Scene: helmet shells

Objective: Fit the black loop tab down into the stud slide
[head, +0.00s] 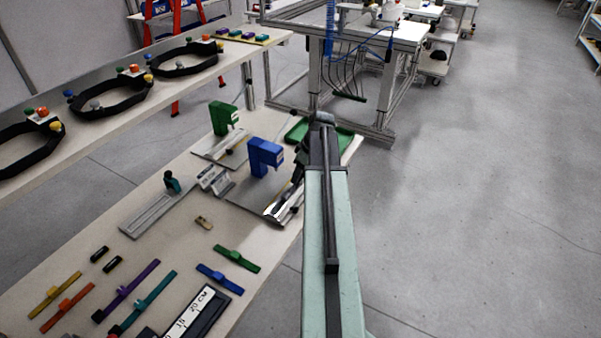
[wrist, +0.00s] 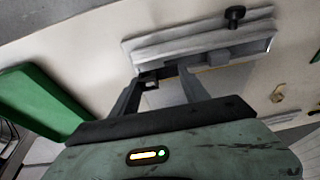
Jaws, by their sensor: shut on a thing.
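My gripper (wrist: 168,76) is low over the bench, its two fingers reaching up the wrist view. A small black piece with a pale opening, which looks like the black loop tab (wrist: 148,83), shows at the left fingertip; the fingers partly hide it. A silver slotted rail with a black knob, probably the stud slide (wrist: 205,42), lies just beyond the fingertips. I cannot tell whether the tab touches it. In the head view my gripper (head: 290,197) is dark and partly hidden by my arm, beside a bright metal piece (head: 277,212) near the bench's right edge.
A blue upright fixture (head: 265,157) stands close left of my gripper, with a green one (head: 223,117) behind. A green tray (head: 300,130) is at the far end; it also shows in the wrist view (wrist: 40,103). Coloured strips lie on the near bench. The right-hand floor is clear.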

